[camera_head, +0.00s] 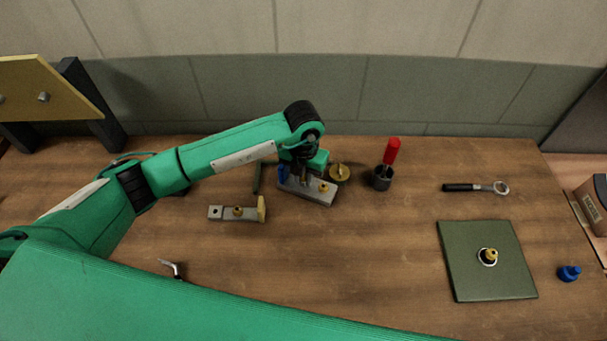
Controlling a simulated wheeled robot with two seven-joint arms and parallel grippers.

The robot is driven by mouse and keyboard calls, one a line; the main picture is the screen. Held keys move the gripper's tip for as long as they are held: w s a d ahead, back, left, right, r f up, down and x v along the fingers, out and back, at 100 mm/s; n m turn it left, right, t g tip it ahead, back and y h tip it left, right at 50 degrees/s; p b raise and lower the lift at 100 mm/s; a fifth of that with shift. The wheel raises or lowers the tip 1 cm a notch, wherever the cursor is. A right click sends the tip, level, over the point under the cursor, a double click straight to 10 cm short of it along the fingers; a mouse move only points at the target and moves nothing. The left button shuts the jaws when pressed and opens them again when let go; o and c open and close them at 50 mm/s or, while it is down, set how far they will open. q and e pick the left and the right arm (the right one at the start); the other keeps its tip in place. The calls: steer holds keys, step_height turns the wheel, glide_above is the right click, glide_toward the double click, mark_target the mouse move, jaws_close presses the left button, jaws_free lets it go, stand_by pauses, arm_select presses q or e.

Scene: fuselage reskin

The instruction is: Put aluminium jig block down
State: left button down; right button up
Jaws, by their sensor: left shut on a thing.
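The wrist hides part of the block's far side. I cannot tell whether the block's underside touches the table. My right gripper is not in view.
The wooden table (370,260) is clear in the middle. Close by are a grey bar (222,212) with brass parts, a brass disc (340,172) and a dark cup (382,180) with a red-handled tool (392,150). Right are a ratchet (465,187), green mat (470,250) and blue piece (569,273).

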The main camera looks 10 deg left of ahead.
arm_select(q)
steer(key=c, duration=1.3)
jaws_free()
steer(key=shift+f, duration=0.1)
steer(key=shift+r, duration=0.3)
step_height(320, 180, up, 11)
steer(key=b, duration=0.3)
steer(key=shift+f, duration=0.2)
steer(key=shift+r, duration=0.6)
steer(key=shift+s+f, duration=0.1)
